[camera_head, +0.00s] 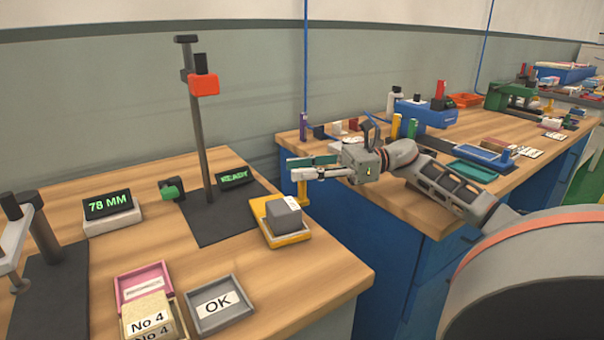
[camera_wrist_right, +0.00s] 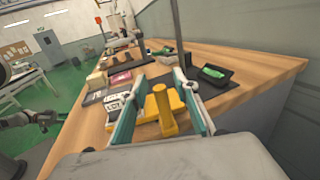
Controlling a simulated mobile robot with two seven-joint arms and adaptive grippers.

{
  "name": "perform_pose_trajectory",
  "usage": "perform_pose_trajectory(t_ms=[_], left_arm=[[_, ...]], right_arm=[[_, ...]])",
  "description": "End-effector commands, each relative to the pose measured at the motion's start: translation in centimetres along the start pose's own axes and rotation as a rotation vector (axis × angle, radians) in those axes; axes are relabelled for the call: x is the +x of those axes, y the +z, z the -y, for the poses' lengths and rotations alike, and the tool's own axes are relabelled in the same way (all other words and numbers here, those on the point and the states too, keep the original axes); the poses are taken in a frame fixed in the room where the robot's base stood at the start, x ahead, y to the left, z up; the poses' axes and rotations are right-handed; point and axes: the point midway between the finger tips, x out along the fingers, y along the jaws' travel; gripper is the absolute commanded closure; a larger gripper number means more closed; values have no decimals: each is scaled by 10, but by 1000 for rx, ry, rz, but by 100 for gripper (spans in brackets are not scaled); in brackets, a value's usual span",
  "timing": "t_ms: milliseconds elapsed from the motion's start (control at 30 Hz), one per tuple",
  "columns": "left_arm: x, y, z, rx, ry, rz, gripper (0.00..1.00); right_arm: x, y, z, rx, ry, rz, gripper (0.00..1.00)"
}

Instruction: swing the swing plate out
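The yellow plate (camera_head: 289,241), which looks like the swing plate, lies at the right edge of the near bench with a grey block (camera_head: 283,219) on it. A yellow upright post (camera_head: 302,194) stands at its back right corner. My right gripper (camera_head: 291,169) reaches in from the right at the top of this post. In the right wrist view my right gripper (camera_wrist_right: 158,103) is open, with one finger on each side of the yellow post (camera_wrist_right: 165,112). Contact with the post cannot be told.
A dark stand with a red-orange head (camera_head: 203,85) rises behind the plate. A READY display (camera_head: 234,177) and a 78 MM display (camera_head: 110,212) stand on the bench. An OK tray (camera_head: 219,305) is in front. A gap separates the cluttered far bench (camera_head: 418,208).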

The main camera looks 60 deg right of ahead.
Motion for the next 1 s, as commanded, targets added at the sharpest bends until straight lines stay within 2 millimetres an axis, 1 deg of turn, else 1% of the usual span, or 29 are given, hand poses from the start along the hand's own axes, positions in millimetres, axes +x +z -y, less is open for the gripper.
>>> perform_pose_trajectory(t_ms=[33,300,400,500,667,1000], left_arm=[[0,0,0,1,0,0,60],[0,0,1,2,-1,1,60],[0,0,1,2,-1,1,60],[0,1,1,2,-1,1,60],[0,1,1,3,-1,1,60],[0,1,1,3,-1,1,60]], right_arm=[[0,9,0,-5,1,0,70],[0,59,0,-4,0,-1,70],[0,73,0,-4,0,-1,70],[0,83,0,-3,-1,-1,70],[0,89,0,-2,-1,-1,70],[0,89,0,-1,-1,-1,70]])
